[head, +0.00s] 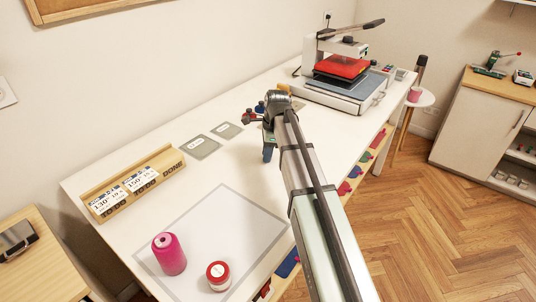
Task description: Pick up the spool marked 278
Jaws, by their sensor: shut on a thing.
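My gripper (268,152) is above the white table, past its middle towards the heat press. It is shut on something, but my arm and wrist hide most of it. A small dark blue shape shows at the fingers, and I cannot tell whether it is a finger or the held thing. A bright pink spool (169,255) stands upright on the pale square mat at the near end of the table, well apart from my gripper. I cannot read the number 278 on anything.
A wooden card rack (136,188) and two grey-green pads (199,146) lie along the wall side. The heat press (345,75) fills the far end. Small red and blue items (252,115) are beside my wrist.

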